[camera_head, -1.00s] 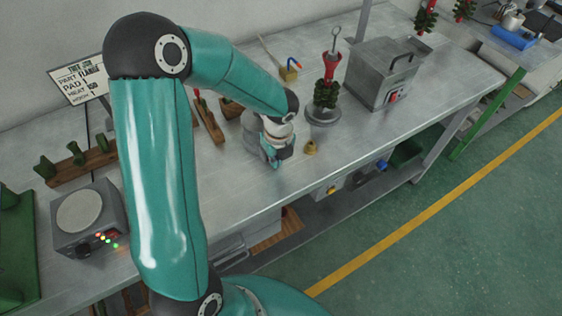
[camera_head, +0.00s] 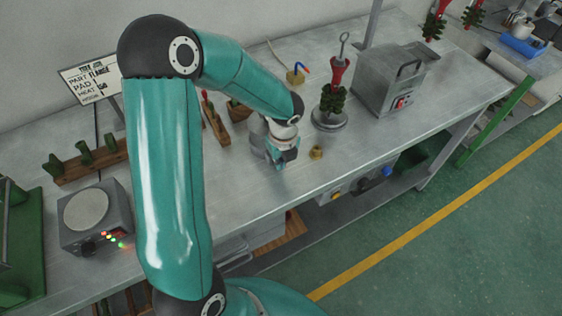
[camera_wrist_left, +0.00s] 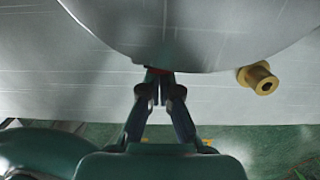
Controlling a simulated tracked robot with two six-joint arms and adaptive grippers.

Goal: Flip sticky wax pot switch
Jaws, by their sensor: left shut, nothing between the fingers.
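My left gripper (camera_head: 283,160) is low over the bench, left of a small brass fitting. In the left wrist view its two fingers (camera_wrist_left: 160,82) are shut together with nothing between them. Their tips are at the lower edge of a large round grey metal body (camera_wrist_left: 190,30), which seems to be the sticky wax pot. A small red bit (camera_wrist_left: 157,70), possibly its switch, shows just at the tips and is mostly covered. I cannot tell its position or whether the fingers touch it. In the head view my arm and gripper largely hide the pot. My right gripper is not in view.
The brass fitting (camera_head: 316,153) lies near the bench's front edge. Behind it stand a wax tree on a round base (camera_head: 329,120) and a metal box with a handle (camera_head: 390,80). A hot plate (camera_head: 95,215) with lit indicators stands left. The bench front right is clear.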

